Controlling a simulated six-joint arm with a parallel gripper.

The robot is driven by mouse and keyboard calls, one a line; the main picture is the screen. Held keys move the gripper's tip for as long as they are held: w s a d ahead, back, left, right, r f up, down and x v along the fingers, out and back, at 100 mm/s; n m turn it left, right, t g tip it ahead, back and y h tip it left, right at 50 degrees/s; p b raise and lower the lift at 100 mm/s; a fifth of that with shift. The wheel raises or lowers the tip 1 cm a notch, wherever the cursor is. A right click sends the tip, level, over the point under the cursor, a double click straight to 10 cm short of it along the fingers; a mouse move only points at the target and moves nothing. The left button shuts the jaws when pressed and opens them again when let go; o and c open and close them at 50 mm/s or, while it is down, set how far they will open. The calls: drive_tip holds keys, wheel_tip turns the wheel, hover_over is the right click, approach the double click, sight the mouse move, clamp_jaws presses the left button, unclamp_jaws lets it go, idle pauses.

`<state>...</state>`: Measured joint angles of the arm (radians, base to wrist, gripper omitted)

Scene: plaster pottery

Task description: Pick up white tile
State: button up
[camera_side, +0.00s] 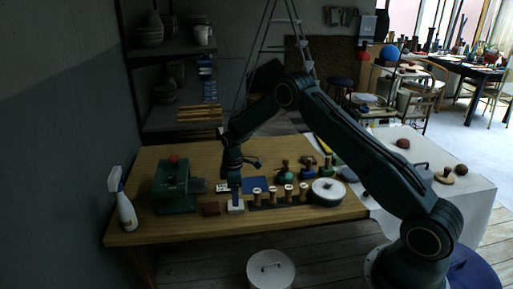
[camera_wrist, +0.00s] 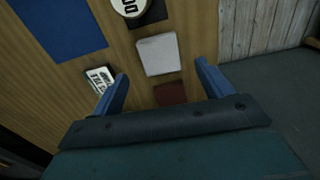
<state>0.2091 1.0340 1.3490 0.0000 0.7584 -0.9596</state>
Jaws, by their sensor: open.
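The white tile (camera_side: 235,207) lies flat near the front edge of the wooden table in the side view. In the wrist view the white tile (camera_wrist: 158,54) is whole and uncovered, just beyond and between the blue fingertips. My gripper (camera_side: 234,190) points down over the tile in the side view, and its finger hides part of the tile's far side. In the wrist view my gripper (camera_wrist: 161,71) is open with nothing between its fingers. I cannot tell the exact height of the fingertips above the tile.
A dark red tile (camera_wrist: 170,93) lies beside the white tile. A lettered black-and-white block (camera_wrist: 100,77) lies near the left finger. A blue square (camera_wrist: 62,28) and wooden stamps (camera_side: 272,195) are close by. A green press (camera_side: 175,188) and spray bottle (camera_side: 123,205) stand left.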

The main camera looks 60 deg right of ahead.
drive_tip(key=shift+f, duration=2.6)
drive_tip(key=c, duration=1.1)
drive_tip(key=shift+r, duration=0.2)
wheel_tip(320, 180, up, 20)
drive_tip(key=shift+f, duration=0.15)
